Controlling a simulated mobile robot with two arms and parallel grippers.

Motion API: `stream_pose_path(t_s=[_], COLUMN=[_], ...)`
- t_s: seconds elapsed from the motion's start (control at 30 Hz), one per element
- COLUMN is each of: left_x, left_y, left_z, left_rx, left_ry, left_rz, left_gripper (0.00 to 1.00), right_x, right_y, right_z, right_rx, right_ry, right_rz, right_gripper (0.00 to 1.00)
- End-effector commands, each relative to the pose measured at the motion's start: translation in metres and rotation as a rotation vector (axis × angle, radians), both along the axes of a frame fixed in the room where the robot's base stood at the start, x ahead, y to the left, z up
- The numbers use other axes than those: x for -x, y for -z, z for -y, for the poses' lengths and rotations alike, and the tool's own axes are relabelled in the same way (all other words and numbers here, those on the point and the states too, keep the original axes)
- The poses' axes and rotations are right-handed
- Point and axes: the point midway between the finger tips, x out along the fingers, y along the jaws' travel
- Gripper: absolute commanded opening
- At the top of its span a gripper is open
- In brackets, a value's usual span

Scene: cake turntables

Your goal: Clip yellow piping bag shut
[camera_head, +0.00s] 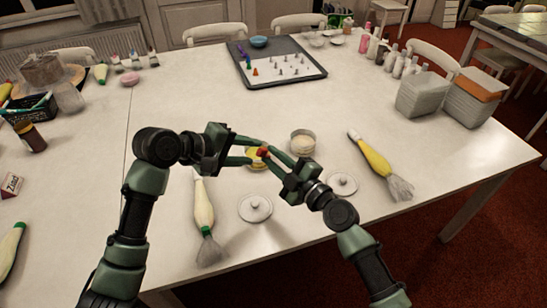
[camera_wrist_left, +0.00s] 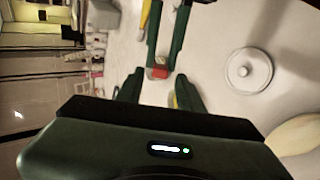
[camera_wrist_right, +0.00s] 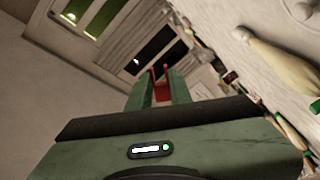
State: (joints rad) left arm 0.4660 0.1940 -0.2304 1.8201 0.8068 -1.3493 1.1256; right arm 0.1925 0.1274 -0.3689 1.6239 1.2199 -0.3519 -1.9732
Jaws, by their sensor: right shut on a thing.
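The yellow piping bag (camera_head: 374,157) lies on the right of the table in the head view, its frayed-looking pale end toward the front. No gripper touches it. My right gripper (camera_head: 267,153) is shut on a small red clip (camera_head: 263,152) above the table's middle. The clip also shows in the right wrist view (camera_wrist_right: 160,85) as two red prongs, and in the left wrist view (camera_wrist_left: 159,72). My left gripper (camera_wrist_left: 159,90) is open and empty, with its fingertips close to the clip. I cannot tell whether they touch it.
A cream piping bag (camera_head: 204,208) lies front left. Two white lids (camera_head: 255,208) (camera_head: 342,184) and a round tub (camera_head: 302,142) lie near the grippers. A yellow-filled tub (camera_head: 252,162) is partly hidden behind them. A dark tray (camera_head: 316,74) and grey stacks (camera_head: 425,95) stand farther back.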

Motion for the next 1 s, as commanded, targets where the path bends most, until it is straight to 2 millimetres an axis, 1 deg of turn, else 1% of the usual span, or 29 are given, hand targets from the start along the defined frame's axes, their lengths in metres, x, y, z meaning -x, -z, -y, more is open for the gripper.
stream_pose_path(t_s=[0.1,0.3,0.63,0.67,0.7,0.77,0.87,0.9,0.97,1.0], left_x=[-0.007,-0.014,-0.015,-0.015,-0.015,-0.015,-0.015,-0.015,-0.015,-0.015], left_y=[0.007,0.014,0.016,0.016,0.016,0.016,0.016,0.016,0.016,0.016], left_z=[0.009,0.017,0.018,0.018,0.018,0.018,0.018,0.018,0.018,0.018], left_rx=[0.000,0.000,-0.001,-0.001,-0.001,-0.001,0.000,0.000,0.000,0.000], left_ry=[0.000,0.001,0.000,0.000,0.000,0.000,0.000,0.000,0.000,0.000], left_rz=[0.000,0.001,0.002,0.002,0.001,0.001,0.002,0.002,0.002,0.002], left_gripper=[0.37,0.37,0.37,0.29,0.18,0.01,0.00,0.00,0.00,0.00], right_x=[0.000,0.000,0.000,0.000,0.000,0.000,0.000,0.000,0.000,0.000], right_y=[0.000,0.000,0.000,0.000,0.000,0.000,0.000,0.000,0.000,0.000], right_z=[0.000,0.000,0.000,0.000,0.000,0.000,0.000,0.000,0.000,0.000], right_rx=[0.000,0.000,0.000,0.000,0.000,0.000,0.000,0.000,0.000,0.000], right_ry=[0.000,0.000,0.000,0.000,0.000,0.000,0.000,0.000,0.000,0.000], right_rz=[0.000,0.000,0.000,0.000,0.000,0.000,0.000,0.000,0.000,0.000], right_gripper=[0.00,0.00,0.00,0.00,0.00,0.00,0.00,0.23,0.39,0.45])
